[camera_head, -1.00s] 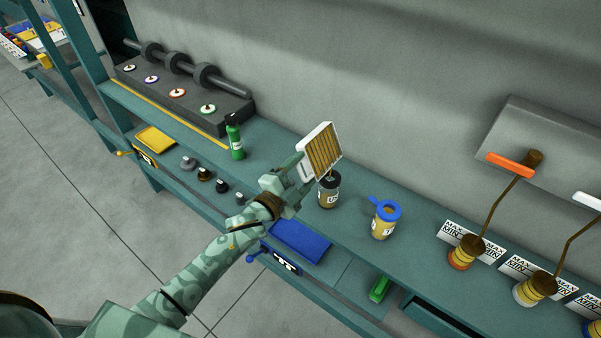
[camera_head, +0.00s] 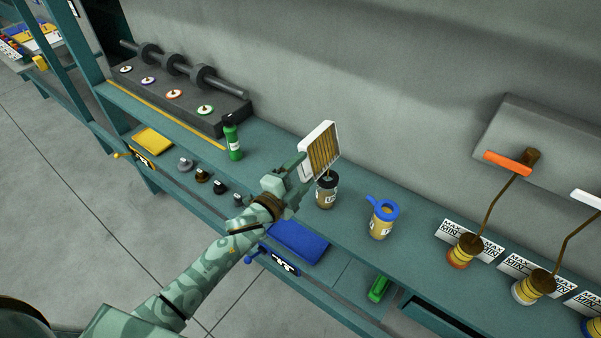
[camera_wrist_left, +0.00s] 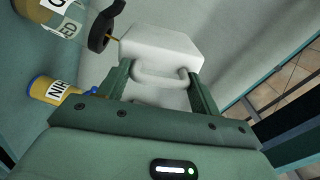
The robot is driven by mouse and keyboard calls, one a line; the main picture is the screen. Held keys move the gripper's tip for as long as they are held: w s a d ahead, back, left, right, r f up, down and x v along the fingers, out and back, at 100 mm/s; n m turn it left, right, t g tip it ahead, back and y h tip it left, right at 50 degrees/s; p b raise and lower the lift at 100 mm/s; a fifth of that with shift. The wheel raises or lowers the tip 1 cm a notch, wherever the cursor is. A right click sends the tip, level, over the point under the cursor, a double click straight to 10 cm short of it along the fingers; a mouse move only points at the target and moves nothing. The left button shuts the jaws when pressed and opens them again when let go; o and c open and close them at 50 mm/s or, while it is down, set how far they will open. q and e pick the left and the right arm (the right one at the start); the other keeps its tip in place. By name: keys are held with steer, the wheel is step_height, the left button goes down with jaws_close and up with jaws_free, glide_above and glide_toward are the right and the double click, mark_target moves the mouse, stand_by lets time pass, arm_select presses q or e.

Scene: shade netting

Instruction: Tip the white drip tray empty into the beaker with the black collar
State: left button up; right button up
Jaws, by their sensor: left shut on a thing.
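My left gripper (camera_head: 293,178) is shut on the handle of the white drip tray (camera_head: 304,163). The tray is steeply tilted, with its ribbed yellow-brown inside facing right. It is above the beaker with the black collar (camera_head: 326,196), which stands upright on the bench. A thin brownish strand runs between the tray's lower edge and the collar. In the left wrist view, the gripper's fingers (camera_wrist_left: 162,88) flank the handle and the tray's white underside (camera_wrist_left: 160,45) faces me. The black collar (camera_wrist_left: 101,28) is just left of it. How much liquid the tray holds is not clear.
A beaker with a blue collar (camera_head: 381,222) stands to the right. A green bottle (camera_head: 233,143) and several small dark knobs are to the left. A blue pad (camera_head: 299,241) lies in front. Orange-handled and white-handled levers are at the far right. The wall rises behind.

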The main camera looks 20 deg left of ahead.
arm_select(q)
steer(key=shift+s+d+r+m+b, duration=0.15)
steer(key=shift+d+m+b, duration=0.2)
steer(key=shift+m, duration=0.6)
steer(key=shift+s+d+m+b, duration=0.15)
steer(key=shift+d+m, duration=0.3)
steer(key=shift+m, duration=0.45)
steer(key=shift+s+d+r+m+b, duration=0.15)
steer(key=shift+d+m, duration=0.25)
steer(key=shift+m, duration=0.55)
stand_by(4.9)
